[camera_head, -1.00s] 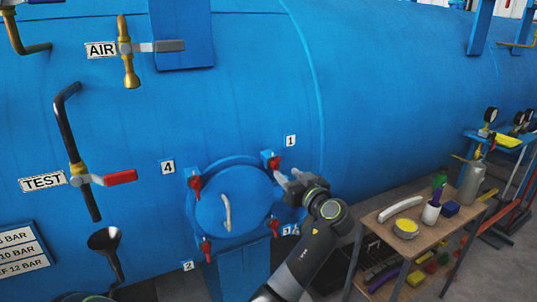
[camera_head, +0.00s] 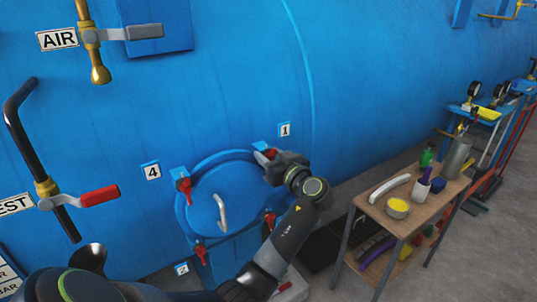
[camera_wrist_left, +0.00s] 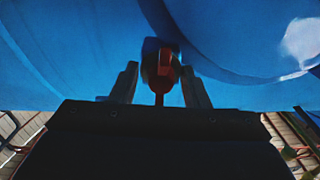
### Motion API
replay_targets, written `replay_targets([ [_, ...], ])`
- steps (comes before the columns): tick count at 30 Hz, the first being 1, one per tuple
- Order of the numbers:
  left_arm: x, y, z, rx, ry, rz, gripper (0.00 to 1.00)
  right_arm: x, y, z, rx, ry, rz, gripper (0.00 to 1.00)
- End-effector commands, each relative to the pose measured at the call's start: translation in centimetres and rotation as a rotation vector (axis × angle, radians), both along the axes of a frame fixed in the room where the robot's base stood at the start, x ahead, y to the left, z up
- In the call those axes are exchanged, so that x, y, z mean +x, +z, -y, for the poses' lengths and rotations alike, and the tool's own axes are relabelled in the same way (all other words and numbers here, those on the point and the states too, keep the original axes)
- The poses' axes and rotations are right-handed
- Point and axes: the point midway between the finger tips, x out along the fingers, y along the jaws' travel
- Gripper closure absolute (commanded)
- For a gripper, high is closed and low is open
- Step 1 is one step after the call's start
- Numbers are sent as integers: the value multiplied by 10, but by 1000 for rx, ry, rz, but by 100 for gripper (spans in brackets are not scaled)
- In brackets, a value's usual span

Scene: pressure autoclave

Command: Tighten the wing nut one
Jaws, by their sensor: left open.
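The red wing nut one (camera_head: 270,153) sits at the upper right of the round blue hatch (camera_head: 200,213), beside the label 1 (camera_head: 285,130). My left gripper (camera_head: 267,163) is at this nut and partly hides it. In the left wrist view the red nut (camera_wrist_left: 161,68) stands between the two fingers of the left gripper (camera_wrist_left: 159,74). The fingers are open, with a gap visible on both sides of the nut. The other red wing nuts show at the upper left (camera_head: 184,187), lower left (camera_head: 200,251) and right (camera_head: 269,219) of the hatch. My right gripper is not in view.
A curved hatch handle (camera_head: 221,213) is left of my gripper. A valve with a red lever (camera_head: 100,196) and the AIR valve (camera_head: 92,45) are on the left. A wooden cart (camera_head: 377,210) with tools and containers stands at the right, with bare floor beyond it.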

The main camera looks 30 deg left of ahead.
Motion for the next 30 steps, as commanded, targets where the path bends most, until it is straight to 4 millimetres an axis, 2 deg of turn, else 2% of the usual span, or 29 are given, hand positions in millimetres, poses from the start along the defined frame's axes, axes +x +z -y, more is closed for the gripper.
replay_targets([
  [1, 0, 0, 0, 0, 0, 0, 58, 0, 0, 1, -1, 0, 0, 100],
  [11, 0, 0, 0, 0, 0, 0, 100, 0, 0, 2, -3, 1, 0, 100],
  [22, 0, 0, 0, 23, 0, -53, 100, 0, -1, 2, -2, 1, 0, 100],
  [30, 2, 0, 0, 94, 0, -225, 100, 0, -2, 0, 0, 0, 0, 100],
])
